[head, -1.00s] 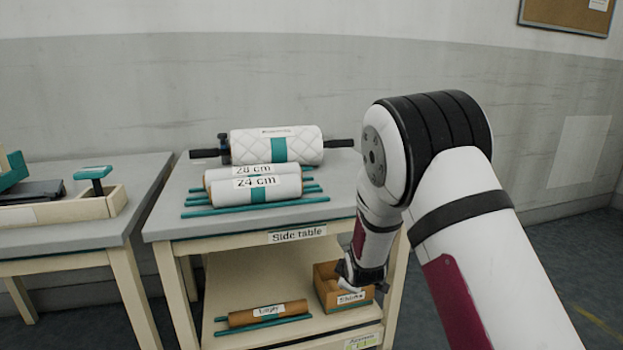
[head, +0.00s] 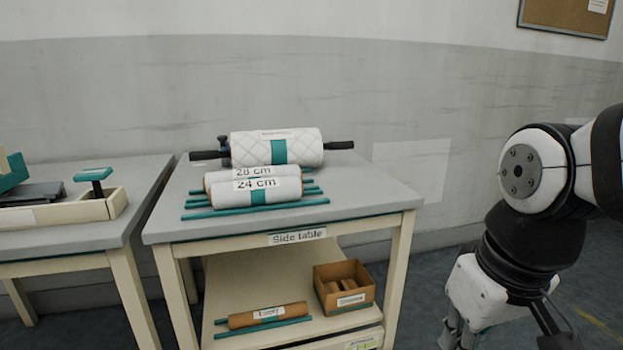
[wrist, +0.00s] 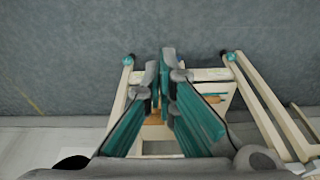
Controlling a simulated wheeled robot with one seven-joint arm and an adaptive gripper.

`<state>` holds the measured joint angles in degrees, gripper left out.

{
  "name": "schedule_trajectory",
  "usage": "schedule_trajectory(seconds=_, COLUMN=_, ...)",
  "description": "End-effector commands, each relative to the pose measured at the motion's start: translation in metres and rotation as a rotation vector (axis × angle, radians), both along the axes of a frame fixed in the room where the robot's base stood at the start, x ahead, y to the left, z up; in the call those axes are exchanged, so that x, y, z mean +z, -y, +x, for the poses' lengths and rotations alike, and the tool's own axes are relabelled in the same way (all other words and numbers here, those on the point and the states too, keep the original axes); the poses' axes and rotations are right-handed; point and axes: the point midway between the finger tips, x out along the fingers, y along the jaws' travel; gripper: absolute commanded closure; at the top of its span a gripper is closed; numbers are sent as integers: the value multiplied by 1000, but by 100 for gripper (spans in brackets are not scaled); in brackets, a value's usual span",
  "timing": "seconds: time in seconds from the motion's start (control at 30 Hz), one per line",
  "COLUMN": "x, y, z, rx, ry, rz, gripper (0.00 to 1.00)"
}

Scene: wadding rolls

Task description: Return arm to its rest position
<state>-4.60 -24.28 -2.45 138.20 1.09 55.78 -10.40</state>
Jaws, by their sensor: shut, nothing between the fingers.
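My arm (head: 530,240) is at the right edge of the head view, to the right of the side table (head: 385,202) and apart from it. It hangs downward, and the fingertips are cut off by the bottom edge there. In the wrist view my gripper (wrist: 163,68) points down at the blue-grey floor, its teal-sided fingers brought together with nothing between them. Pale wooden legs and frame of a table show behind the fingers in that view.
On the side table lie rolls labelled 24 cm (head: 270,192) and 28 cm (head: 225,175), and a quilted roll (head: 250,150) with dark handles. The lower shelf holds a brown roll (head: 245,319) and an open cardboard box (head: 344,304). A second table (head: 60,240) stands left.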

Motion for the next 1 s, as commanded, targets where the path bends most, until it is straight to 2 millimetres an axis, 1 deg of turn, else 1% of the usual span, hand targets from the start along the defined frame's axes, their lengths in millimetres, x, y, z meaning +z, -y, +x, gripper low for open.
schedule_trajectory(seconds=0.03, x=4, y=2, z=-22, rx=-33, ry=-15, rz=2, gripper=100)
schedule_trajectory(seconds=0.1, x=5, y=5, z=-49, rx=-79, ry=-49, rz=2, gripper=100)
schedule_trajectory(seconds=0.2, x=5, y=8, z=-80, rx=-134, ry=-88, rz=0, gripper=100)
schedule_trajectory(seconds=0.4, x=2, y=11, z=-132, rx=-227, ry=-151, rz=-12, gripper=100)
schedule_trajectory(seconds=0.5, x=2, y=13, z=-154, rx=-269, ry=-177, rz=-17, gripper=100)
schedule_trajectory(seconds=0.6, x=20, y=13, z=-146, rx=-262, ry=-163, rz=-16, gripper=100)
schedule_trajectory(seconds=0.77, x=44, y=13, z=-140, rx=-257, ry=-138, rz=-12, gripper=100)
schedule_trajectory(seconds=0.87, x=63, y=13, z=-137, rx=-255, ry=-119, rz=-11, gripper=100)
schedule_trajectory(seconds=0.97, x=85, y=13, z=-133, rx=-252, ry=-97, rz=-9, gripper=100)
schedule_trajectory(seconds=1.0, x=95, y=13, z=-132, rx=-251, ry=-87, rz=-7, gripper=100)
